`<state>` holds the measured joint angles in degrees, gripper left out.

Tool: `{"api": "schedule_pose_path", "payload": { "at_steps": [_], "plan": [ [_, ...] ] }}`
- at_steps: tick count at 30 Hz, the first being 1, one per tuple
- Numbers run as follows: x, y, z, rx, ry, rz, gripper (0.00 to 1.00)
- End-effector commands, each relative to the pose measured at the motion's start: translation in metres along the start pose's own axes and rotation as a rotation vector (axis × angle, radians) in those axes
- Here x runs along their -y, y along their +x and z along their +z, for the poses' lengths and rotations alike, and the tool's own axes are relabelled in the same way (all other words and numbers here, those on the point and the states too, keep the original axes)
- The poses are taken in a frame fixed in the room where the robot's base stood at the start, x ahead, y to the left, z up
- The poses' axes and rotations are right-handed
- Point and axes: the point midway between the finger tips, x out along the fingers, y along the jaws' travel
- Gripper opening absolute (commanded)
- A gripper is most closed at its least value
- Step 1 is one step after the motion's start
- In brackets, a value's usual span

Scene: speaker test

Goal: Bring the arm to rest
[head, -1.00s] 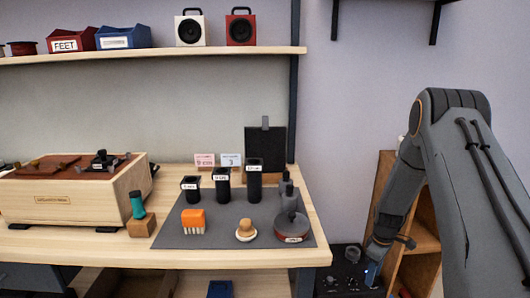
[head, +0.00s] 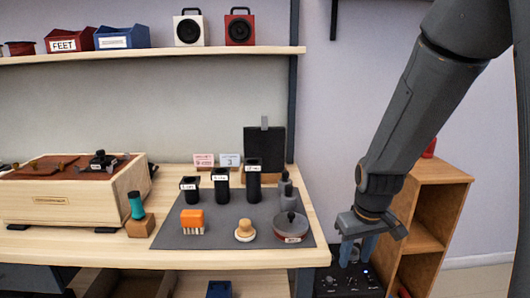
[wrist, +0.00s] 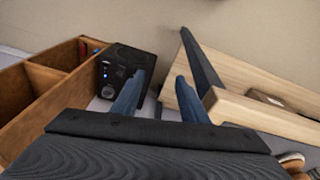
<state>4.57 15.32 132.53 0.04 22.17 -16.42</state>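My arm (head: 430,95) comes in from the upper right of the head view and slants down to the left. My gripper (head: 357,252) hangs at its end, right of the workbench (head: 312,205) and in front of a black box with knobs (head: 345,285). In the wrist view my gripper (wrist: 160,90) shows two blue-grey fingers standing apart with nothing between them. The black box (wrist: 125,68) with blue lights lies beyond the left finger. I cannot tell how far the fingers are from it.
A wooden shelf unit (head: 440,180) stands right of the gripper. The bench holds a grey mat (head: 215,238) with black cups, an orange brush and a round tin. A wooden box (head: 60,205) is at left. A wall shelf (head: 150,54) bears two speakers. Bare wall lies between bench and arm.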

Motion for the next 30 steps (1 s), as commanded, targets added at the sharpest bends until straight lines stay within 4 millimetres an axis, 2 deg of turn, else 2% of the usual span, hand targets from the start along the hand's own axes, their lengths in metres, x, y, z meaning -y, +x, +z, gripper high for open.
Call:
{"api": "schedule_pose_path", "payload": {
  "at_steps": [1,3,11,15,21,30],
  "plan": [
    [0.01,-0.012,0.011,-0.013,0.028,0.001,0.4],
    [0.02,-0.022,0.024,-0.025,0.07,0.0,0.4],
    [0.05,-0.05,0.071,-0.061,0.201,-0.007,0.4],
    [0.077,-0.041,0.077,-0.024,0.159,-0.03,0.4],
    [0.11,-0.037,0.093,0.039,0.087,-0.06,0.4],
    [0.141,-0.037,0.115,0.107,0.009,-0.09,0.4]
  ]
}}
